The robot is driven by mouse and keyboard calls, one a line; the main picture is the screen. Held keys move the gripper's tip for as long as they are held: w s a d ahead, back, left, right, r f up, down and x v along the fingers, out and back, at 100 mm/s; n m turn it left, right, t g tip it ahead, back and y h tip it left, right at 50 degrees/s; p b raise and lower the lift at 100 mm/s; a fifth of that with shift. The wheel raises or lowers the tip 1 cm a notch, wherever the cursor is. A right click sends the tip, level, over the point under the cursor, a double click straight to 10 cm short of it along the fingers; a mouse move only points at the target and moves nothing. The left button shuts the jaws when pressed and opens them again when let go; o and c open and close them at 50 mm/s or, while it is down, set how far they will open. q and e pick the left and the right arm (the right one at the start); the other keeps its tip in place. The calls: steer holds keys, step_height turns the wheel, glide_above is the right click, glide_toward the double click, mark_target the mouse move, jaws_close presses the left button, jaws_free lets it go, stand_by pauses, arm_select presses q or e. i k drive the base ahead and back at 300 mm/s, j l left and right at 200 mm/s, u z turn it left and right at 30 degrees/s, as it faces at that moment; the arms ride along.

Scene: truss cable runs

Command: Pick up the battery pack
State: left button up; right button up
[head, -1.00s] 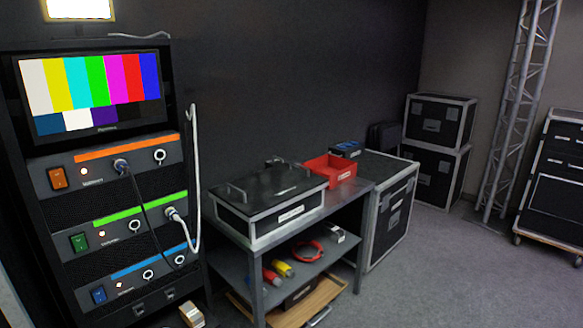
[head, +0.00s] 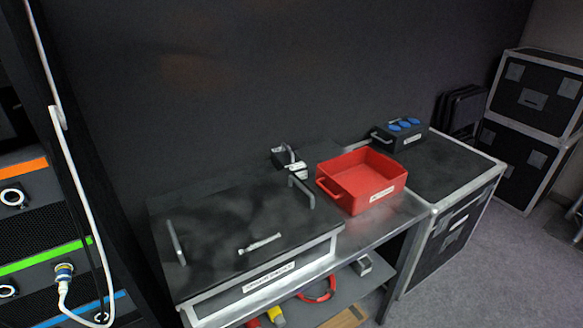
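I cannot tell for certain which thing is the battery pack. A black box with blue round tops and a side handle (head: 402,133) stands on the flight case, with a label too small to read. A small dark item with a pale handle and white label (head: 288,160) sits at the back of the table, behind the black lidded case (head: 215,235). A small grey box (head: 362,266) lies on the lower shelf. Neither of my grippers is in view.
A red open tray (head: 362,178) looks empty and stands on the metal table beside the lidded case. A flight case (head: 445,170) adjoins the table on the right. The equipment rack (head: 40,215) with a white cable (head: 70,150) stands at left.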

mark_target(283, 157)
steer(key=u, duration=2.95)
steer(key=i+j+u, duration=0.35)
steer(key=j+u, duration=0.15)
steer(key=j+z, duration=0.1)
steer(key=z, duration=3.55)
steer(key=i+l, duration=0.45)
steer(key=l, duration=0.15)
steer(key=i+l, duration=0.45)
steer(key=l, duration=0.15)
steer(key=j+u, duration=0.05)
